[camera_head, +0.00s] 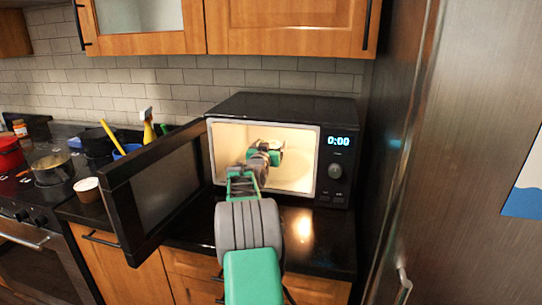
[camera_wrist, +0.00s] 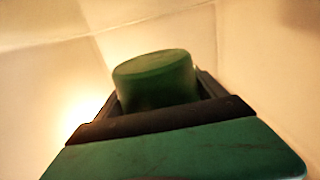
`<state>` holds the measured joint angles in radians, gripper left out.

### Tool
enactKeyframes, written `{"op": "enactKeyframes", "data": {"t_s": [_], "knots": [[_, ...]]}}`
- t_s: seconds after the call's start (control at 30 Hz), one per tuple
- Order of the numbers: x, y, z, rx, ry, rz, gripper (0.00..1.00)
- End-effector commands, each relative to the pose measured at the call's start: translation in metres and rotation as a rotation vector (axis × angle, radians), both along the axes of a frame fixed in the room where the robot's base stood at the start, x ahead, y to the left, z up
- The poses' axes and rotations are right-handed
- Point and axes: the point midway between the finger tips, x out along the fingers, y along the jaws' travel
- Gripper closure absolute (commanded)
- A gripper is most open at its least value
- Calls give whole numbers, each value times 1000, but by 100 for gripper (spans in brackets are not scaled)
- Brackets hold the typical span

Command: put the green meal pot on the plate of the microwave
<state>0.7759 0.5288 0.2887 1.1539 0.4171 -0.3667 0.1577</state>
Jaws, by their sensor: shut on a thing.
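The microwave (camera_head: 287,107) stands on the counter with its door swung open to the left and its inside lit. My arm reaches through the opening, and my gripper (camera_head: 268,153) is inside the cavity. In the wrist view, the green meal pot (camera_wrist: 155,82) is a rounded dark green shape between the dark fingers of my gripper (camera_wrist: 160,95), which are shut on it. In the head view the pot cannot be clearly told from the green parts of my gripper. The plate cannot be made out, and the pot's underside is hidden.
The open door (camera_head: 150,190) stands close to the left of my arm. The microwave's cavity walls surround my gripper. A tall metal fridge (camera_head: 450,150) is on the right. A white cup (camera_head: 88,190) and the stove with pots (camera_head: 50,165) are on the left.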

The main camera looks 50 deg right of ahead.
Motion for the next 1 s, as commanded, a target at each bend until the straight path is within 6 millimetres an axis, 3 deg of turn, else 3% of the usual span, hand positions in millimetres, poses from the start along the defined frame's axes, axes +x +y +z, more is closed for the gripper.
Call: {"op": "enactKeyframes", "data": {"t_s": [0.23, 0.63, 0.67, 0.9, 1.0], "knots": [[0, 0, -39, -3, -1, 1, 80], [1, -3, -49, -5, -4, 0, 80], [1, -3, -51, -2, -2, 0, 19], [1, -3, -50, -2, -2, 0, 0], [1, -3, -49, -2, -2, 0, 0]]}}
